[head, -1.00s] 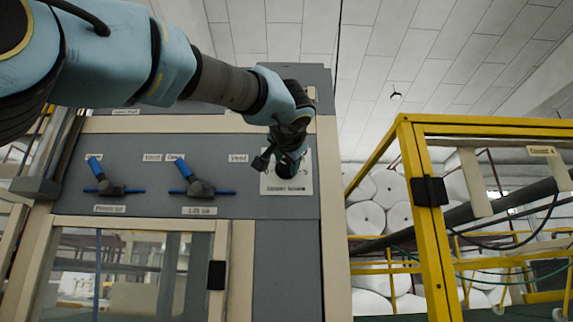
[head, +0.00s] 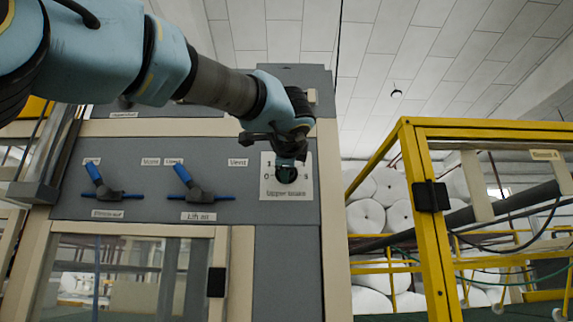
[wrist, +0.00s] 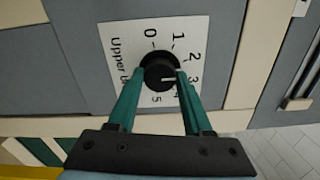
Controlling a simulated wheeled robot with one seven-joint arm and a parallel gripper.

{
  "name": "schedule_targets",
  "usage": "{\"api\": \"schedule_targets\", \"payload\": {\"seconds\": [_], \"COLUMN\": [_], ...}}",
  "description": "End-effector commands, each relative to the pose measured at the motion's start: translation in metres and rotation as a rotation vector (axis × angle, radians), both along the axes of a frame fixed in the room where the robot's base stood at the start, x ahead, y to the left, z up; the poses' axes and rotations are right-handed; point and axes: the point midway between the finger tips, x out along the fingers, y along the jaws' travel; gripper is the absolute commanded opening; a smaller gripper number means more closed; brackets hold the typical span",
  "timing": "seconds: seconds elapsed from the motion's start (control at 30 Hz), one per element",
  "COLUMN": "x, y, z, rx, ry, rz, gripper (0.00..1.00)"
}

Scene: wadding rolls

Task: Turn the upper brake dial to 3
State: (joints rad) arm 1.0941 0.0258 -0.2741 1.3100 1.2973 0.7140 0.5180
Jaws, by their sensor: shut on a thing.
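The upper brake dial (wrist: 160,73) is a round black knob on a white plate (wrist: 118,28) numbered 0 to 5. My gripper (wrist: 162,70) has its teal fingers on either side of the knob and is shut on it.
Two blue-handled valves, one at far left (head: 105,190) and one nearer (head: 195,188), sit on the same grey panel (head: 140,150). A yellow frame (head: 425,240) stands at right, with white wadding rolls (head: 368,215) behind it.

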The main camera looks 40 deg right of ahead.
Motion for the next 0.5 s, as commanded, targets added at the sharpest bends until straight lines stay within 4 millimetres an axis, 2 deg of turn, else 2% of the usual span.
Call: {"api": "schedule_targets", "payload": {"seconds": [0.5], "x": [-0.0004], "y": [-0.0002], "z": [0.0000], "rx": [0.248], "ry": [-0.201], "rz": [-0.001], "gripper": [0.00]}}
